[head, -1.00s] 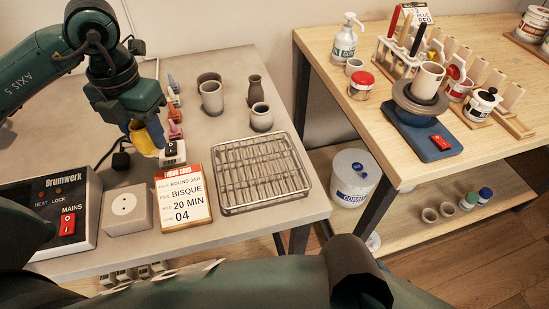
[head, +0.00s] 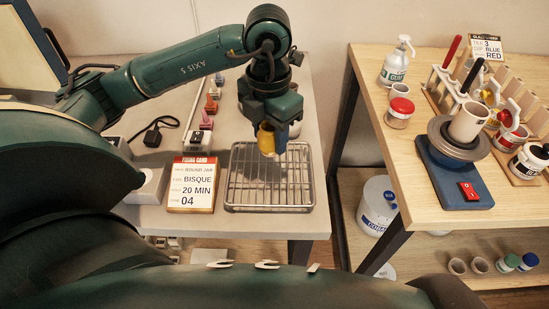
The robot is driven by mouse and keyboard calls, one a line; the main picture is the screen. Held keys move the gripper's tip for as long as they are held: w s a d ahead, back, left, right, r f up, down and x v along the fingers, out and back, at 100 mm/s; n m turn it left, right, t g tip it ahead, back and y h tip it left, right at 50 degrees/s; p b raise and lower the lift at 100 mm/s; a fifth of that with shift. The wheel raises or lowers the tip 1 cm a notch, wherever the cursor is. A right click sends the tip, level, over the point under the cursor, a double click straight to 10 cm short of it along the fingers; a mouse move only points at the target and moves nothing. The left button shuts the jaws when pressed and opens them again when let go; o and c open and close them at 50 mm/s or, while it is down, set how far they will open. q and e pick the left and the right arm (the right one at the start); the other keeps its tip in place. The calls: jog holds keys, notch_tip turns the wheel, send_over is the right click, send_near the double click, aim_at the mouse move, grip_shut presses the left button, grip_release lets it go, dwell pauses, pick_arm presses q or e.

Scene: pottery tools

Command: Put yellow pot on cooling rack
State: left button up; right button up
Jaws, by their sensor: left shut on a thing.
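The yellow pot (head: 267,140) is held in my left gripper (head: 266,128), which is shut on it. The gripper points down, with the pot above the back part of the cooling rack (head: 268,206). The rack is a grey wire tray lying on the grey table, and its visible bars are bare. The pot hides part of the rack's back edge. Whether the pot touches the rack is hard to tell, but it seems to be above it. My right gripper is not in view.
A firing card (head: 192,185) stands left of the rack, close to it. A grey socket box (head: 148,186) is further left. A grey pot (head: 294,129) shows partly behind my gripper. The wooden table (head: 411,195) on the right holds a blue-based wheel (head: 452,183), jars and racks.

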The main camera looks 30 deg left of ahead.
pick_arm(q)
notch_tip(320, 180, down, 3)
jog(key=shift+r, duration=0.1)
notch_tip(320, 180, down, 4)
jog(key=shift+r, duration=0.2)
jog(key=shift+f, duration=0.1)
jog(key=o, duration=1)
